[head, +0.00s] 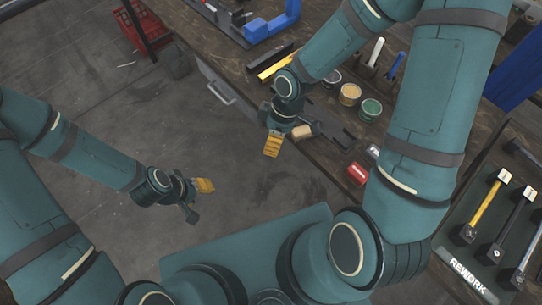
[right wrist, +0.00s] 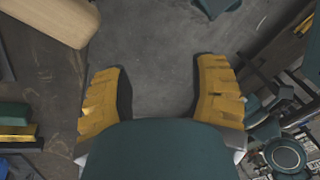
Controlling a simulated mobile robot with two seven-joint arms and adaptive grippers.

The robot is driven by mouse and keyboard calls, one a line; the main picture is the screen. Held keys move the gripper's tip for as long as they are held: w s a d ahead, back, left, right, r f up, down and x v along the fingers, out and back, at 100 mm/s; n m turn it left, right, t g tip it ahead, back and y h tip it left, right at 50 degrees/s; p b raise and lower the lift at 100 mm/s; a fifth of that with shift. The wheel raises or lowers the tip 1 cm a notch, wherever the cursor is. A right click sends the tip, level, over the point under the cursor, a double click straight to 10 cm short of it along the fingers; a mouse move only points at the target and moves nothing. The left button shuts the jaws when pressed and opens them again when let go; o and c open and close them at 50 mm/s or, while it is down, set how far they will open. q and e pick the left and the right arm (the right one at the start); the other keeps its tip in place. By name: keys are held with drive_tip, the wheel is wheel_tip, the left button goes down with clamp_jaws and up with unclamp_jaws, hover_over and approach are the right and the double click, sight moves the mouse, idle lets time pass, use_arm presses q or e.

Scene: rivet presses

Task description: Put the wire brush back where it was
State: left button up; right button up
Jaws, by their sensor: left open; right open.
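A pale wooden block with rounded edges, which looks like the wire brush (head: 306,131), lies at the bench edge just right of my right gripper in the head view. Its wooden part also shows at the top left of the right wrist view (right wrist: 48,18); no bristles can be made out. My right gripper (head: 272,146) hangs beside the bench edge. Its yellow fingers stand apart in the right wrist view (right wrist: 158,90), with only floor between them. My left gripper (head: 204,187) is open and empty over the floor, away from the bench.
The wooden bench (head: 325,155) carries a yellow tin (head: 350,94), a green tin (head: 370,110), a red box (head: 357,173) and a blue-framed press (head: 272,26). Several hammers lie on the dark REWORK board (head: 455,262) at right. A drawer handle (head: 221,94) projects from the bench front.

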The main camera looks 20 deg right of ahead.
drive_tip(key=s+a+f+m+t, duration=0.1)
drive_tip(key=s+a+f+m, duration=0.1)
drive_tip(key=f+m, duration=0.3)
drive_tip(key=s+a+f+m+t+y, duration=0.1)
drive_tip(key=a+f+m, duration=0.1)
drive_tip(key=f+m, duration=0.3)
drive_tip(key=m, duration=0.3)
drive_tip(key=shift+s+f, duration=0.15)
drive_tip(key=shift+s, duration=0.25)
